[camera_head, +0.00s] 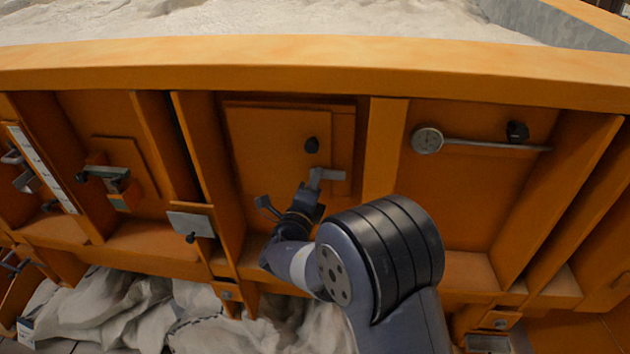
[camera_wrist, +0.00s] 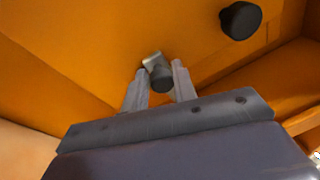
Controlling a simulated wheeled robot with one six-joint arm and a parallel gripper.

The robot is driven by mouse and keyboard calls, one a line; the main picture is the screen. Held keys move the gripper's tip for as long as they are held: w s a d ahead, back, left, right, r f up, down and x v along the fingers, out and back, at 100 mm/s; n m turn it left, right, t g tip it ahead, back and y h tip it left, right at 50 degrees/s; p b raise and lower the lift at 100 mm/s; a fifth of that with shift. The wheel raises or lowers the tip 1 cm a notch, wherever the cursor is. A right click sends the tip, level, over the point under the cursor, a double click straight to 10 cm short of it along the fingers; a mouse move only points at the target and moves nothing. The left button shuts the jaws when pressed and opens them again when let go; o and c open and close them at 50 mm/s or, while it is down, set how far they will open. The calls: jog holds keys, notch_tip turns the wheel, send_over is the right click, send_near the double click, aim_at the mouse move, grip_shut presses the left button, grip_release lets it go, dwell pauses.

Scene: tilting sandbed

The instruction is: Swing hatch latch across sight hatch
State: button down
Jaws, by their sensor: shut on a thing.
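The sight hatch (camera_head: 272,145) is a flat orange panel set in the middle bay of the orange bed wall. It has a black knob (camera_head: 311,145) near its right edge, which also shows at the upper right of the wrist view (camera_wrist: 240,20). The hatch latch (camera_head: 331,174) is a small grey metal piece below and right of the knob. My gripper (camera_head: 313,188) is at the latch from below. In the wrist view my gripper (camera_wrist: 158,78) is shut on the latch (camera_wrist: 152,60), whose dark rounded end sits between the fingers. The latch's pivot is unclear.
An upright rib (camera_head: 383,150) stands right of the hatch. Beyond it is a round metal disc with a long rod (camera_head: 427,140). To the left are a green-and-grey fitting (camera_head: 110,177) and a grey plate (camera_head: 190,222). Pale cloth (camera_head: 110,310) lies below.

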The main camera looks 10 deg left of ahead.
jog(key=shift+f, duration=0.15)
jog(key=c, duration=1.3)
grip_release()
jog(key=b+v, duration=0.2)
jog(key=v, duration=0.9)
jog(key=shift+b, duration=0.4)
jog(key=shift+w, duration=0.15)
jog(key=p+x, duration=0.3)
jog(key=x, duration=0.7)
jog(key=shift+w+d+r, duration=0.1)
jog(key=shift+w+r, duration=0.15)
jog(key=shift+r, duration=0.05)
